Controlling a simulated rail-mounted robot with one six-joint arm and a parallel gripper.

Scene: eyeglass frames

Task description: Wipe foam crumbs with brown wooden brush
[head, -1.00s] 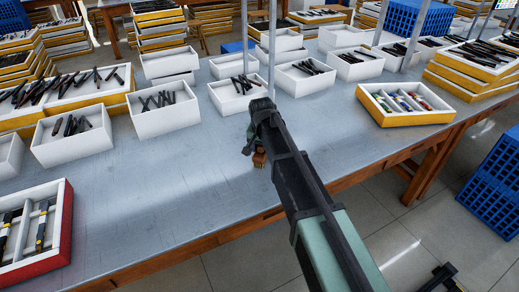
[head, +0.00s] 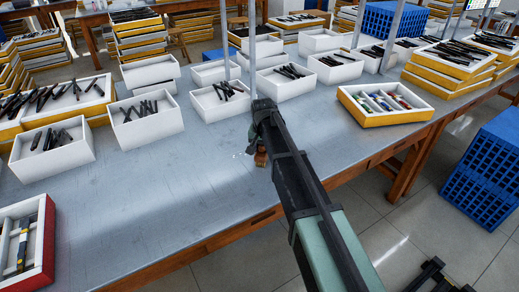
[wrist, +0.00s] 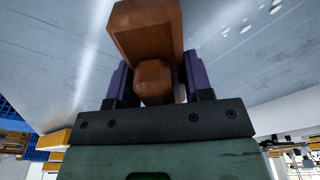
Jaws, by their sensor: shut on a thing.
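The brown wooden brush (wrist: 145,35) is held between the two purple fingers of my gripper (wrist: 155,80) in the wrist view. In the head view the brush (head: 261,159) shows only as a small brown piece beside my arm, low over the grey table. My gripper (head: 256,136) is mostly hidden by my arm there. White foam crumbs (head: 240,155) lie on the table just left of the brush. In the wrist view several crumbs (wrist: 247,17) lie at the upper right, apart from the brush. Whether the bristles touch the table cannot be told.
White bins with dark eyeglass parts, one of them (head: 220,100), stand behind my gripper. A yellow-sided tray (head: 385,119) stands at the right, a red-sided tray (head: 45,250) at the lower left. The grey table (head: 150,190) is clear left of the crumbs.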

